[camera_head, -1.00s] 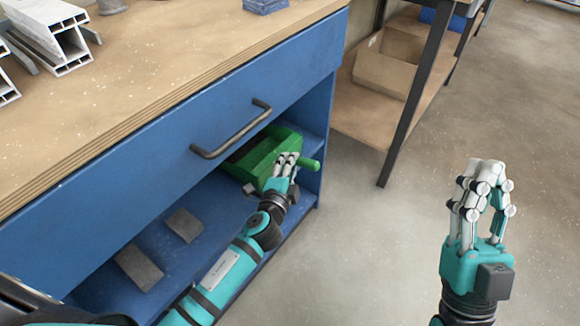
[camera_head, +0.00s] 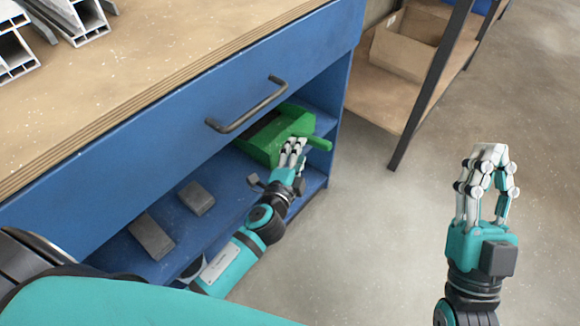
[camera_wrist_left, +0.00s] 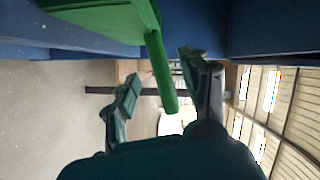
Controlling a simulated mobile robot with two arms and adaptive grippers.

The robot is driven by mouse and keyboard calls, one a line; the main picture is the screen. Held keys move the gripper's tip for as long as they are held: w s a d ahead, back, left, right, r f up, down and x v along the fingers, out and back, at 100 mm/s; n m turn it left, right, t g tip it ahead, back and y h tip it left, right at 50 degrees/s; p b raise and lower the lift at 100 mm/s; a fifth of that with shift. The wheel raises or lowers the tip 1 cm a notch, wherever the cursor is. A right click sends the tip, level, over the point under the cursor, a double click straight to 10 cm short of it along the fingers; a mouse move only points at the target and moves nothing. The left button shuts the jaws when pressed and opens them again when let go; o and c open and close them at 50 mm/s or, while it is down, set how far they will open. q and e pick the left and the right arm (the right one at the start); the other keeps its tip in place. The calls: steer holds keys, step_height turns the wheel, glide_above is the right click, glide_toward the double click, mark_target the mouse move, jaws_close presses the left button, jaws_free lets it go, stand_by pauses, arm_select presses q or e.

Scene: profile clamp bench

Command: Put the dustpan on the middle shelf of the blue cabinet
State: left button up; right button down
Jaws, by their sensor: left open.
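The green dustpan (camera_head: 270,138) lies inside the open blue cabinet (camera_head: 180,150), under the drawer front, at the right end. Its green handle (camera_head: 320,143) points out to the right. My left gripper (camera_head: 293,150) is at the dustpan's front, by the handle. In the left wrist view the dustpan (camera_wrist_left: 100,18) is at the top left, and its handle (camera_wrist_left: 160,70) runs down between the two spread fingers, which look clear of it. Which shelf level bears the dustpan is hard to tell. My right gripper (camera_head: 488,165) is upright over the floor, empty; its opening is unclear.
Two grey blocks (camera_head: 197,197) (camera_head: 152,236) lie on the cabinet's blue shelf. The drawer handle (camera_head: 247,105) juts out above my left gripper. Metal profiles (camera_head: 75,18) lie on the wooden worktop (camera_head: 170,65). A rack with a cardboard box (camera_head: 405,45) stands right; the floor between is clear.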

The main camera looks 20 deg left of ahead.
arm_select(q)
steer(key=s, duration=0.7)
steer(key=s+d+r+n+t+h, duration=0.1)
steer(key=s+r+n+t+h, duration=0.1)
steer(key=r, duration=0.7)
steer(key=s+d+r+n+t+h, duration=0.1)
steer(key=s+r+n+t, duration=0.3)
steer(key=r, duration=0.6)
steer(key=s+d+r+n+t+h, duration=0.1)
steer(key=s+r+n+t+h, duration=0.1)
steer(key=r, duration=0.8)
steer(key=s+n+h, duration=0.1)
steer(key=n+h, duration=0.1)
steer(key=n, duration=0.1)
steer(key=shift+r+n+t, duration=0.15)
steer(key=shift+n+t, duration=0.25)
arm_select(e)
steer(key=shift+w+f, duration=0.2)
steer(key=shift+s+a+f, duration=0.1)
